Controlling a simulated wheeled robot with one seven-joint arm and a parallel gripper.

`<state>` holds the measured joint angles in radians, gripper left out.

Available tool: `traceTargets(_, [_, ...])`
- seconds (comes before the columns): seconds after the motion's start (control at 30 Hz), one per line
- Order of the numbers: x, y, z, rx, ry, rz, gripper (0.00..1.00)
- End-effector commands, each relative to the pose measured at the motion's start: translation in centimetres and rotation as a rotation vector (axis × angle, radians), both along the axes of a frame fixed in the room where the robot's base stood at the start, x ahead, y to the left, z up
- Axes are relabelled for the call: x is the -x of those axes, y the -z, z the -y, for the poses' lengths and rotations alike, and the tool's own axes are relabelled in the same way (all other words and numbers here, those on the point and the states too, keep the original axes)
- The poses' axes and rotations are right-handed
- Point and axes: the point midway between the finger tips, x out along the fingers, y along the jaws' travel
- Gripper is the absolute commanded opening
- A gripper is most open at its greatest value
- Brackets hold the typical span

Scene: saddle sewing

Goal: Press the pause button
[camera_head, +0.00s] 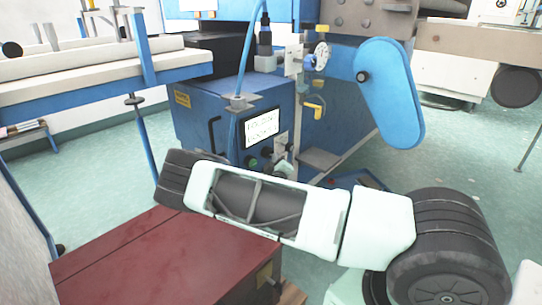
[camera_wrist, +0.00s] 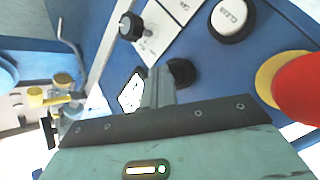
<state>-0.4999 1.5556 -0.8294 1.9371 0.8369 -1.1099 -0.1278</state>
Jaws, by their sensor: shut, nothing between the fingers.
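The blue control panel (camera_wrist: 205,60) fills the upper right of the wrist view. It carries a white button marked CLEAR (camera_wrist: 229,17), a red mushroom button (camera_wrist: 298,86) on a yellow ring, a black knob (camera_wrist: 131,27) and a dark round control (camera_wrist: 182,72). I can read no pause label, so I cannot tell which control is the pause button. My gripper (camera_wrist: 158,78) is shut and empty, with its grey fingers in front of the panel, close to the dark control; contact cannot be told. In the head view the panel is on the blue control box (camera_head: 203,125), partly hidden by my arm.
A lit screen (camera_head: 262,128) and a green button (camera_head: 253,163) are on the box. A blue guard (camera_head: 390,92) hangs at the right. A dark red cabinet (camera_head: 165,258) stands in front, near my arm.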

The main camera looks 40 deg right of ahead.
Motion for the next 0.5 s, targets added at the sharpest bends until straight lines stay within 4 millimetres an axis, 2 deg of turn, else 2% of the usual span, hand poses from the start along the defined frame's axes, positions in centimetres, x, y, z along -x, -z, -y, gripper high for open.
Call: traceTargets(0.5, [-0.63,0.01,-0.08,-0.001,0.0,0.001,0.0])
